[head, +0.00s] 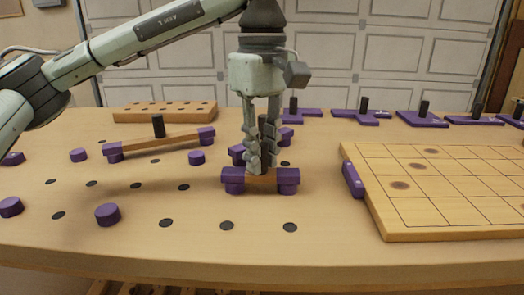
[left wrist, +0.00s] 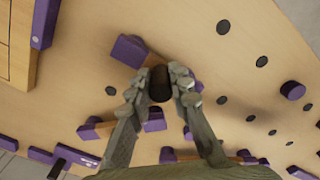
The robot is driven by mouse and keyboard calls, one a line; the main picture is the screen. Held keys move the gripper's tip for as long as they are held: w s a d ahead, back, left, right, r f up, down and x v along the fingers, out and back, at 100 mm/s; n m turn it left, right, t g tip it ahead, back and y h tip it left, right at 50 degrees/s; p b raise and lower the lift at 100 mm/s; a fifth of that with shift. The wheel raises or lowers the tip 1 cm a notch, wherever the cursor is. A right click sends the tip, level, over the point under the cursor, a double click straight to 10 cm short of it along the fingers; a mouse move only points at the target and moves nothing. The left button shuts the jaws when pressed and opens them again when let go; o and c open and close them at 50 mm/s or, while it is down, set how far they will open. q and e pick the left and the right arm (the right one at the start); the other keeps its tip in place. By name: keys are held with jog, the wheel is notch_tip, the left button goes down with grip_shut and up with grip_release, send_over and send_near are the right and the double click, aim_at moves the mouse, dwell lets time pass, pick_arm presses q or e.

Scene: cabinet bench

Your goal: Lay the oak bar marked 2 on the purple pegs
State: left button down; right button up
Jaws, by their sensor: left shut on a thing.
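The oak bar (head: 262,184) in my left gripper is short, with purple end blocks and a dark upright knob. Its number cannot be read. My left gripper (head: 262,165) points straight down, shut on the knob, which shows between the fingertips in the left wrist view (left wrist: 160,84). The bar is level, its end blocks directly over two purple pegs (head: 235,188) (head: 288,188). They look touching, but a thin gap cannot be ruled out. My right gripper is not in view.
A longer oak bar (head: 160,143) with a black knob lies behind left. Another bar with purple ends (left wrist: 110,127) lies just behind the gripper. Loose purple pegs (head: 107,214) and dark holes dot the bench. A gridded board (head: 450,190) stands right; purple knobbed pieces (head: 424,117) line the back.

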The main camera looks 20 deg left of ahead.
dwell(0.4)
pick_arm(q)
jog(key=c, duration=1.3)
grip_release()
jog(key=shift+o, duration=0.5)
jog(key=shift+o, duration=1.4)
jog(key=shift+r+p, duration=2.95)
jog(key=shift+r, duration=1.05)
